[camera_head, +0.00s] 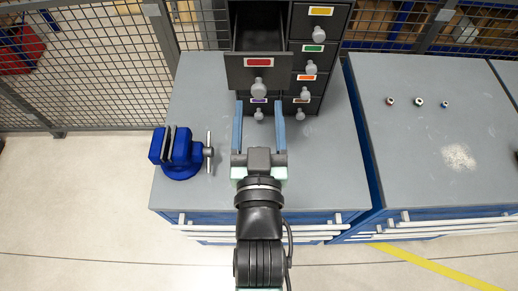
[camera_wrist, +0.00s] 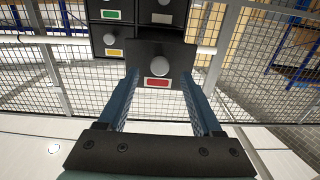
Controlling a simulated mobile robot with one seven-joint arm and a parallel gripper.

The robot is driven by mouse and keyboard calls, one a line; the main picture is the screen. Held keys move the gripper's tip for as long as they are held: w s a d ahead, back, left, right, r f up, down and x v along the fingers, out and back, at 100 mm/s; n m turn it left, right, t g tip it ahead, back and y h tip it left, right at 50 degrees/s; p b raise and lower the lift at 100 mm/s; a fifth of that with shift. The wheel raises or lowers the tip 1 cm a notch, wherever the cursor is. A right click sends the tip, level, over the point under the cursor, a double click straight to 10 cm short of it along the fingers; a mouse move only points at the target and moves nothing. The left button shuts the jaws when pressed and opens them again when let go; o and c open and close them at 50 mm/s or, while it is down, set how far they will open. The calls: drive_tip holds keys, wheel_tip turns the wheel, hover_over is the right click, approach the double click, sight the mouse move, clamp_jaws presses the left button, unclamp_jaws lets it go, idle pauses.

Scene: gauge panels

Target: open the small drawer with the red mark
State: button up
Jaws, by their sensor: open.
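The small drawer with the red mark (camera_head: 259,74) is pulled out of the dark cabinet (camera_head: 319,50), and its empty-looking dark inside shows from above. Its round grey knob (camera_head: 259,87) sits below the red label. In the wrist view, the drawer front (camera_wrist: 159,55) is upside down, with the knob (camera_wrist: 160,66) above the red label (camera_wrist: 157,83). My gripper (camera_head: 259,105) is open, its two blue fingers apart. In the wrist view, the fingers (camera_wrist: 165,85) stand to either side of the drawer front's lower part in the picture. Nothing is between them that I can see held.
Other drawers with yellow, green, orange and purple labels are in the cabinet, closed. A blue vise (camera_head: 180,153) stands on the grey bench (camera_head: 300,180) left of my gripper. Several nuts (camera_head: 419,102) lie on the right bench (camera_head: 450,190). A mesh fence (camera_head: 100,75) stands behind.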

drive_tip(key=s+b, duration=0.2)
drive_tip(key=s, duration=0.6)
idle(0.4)
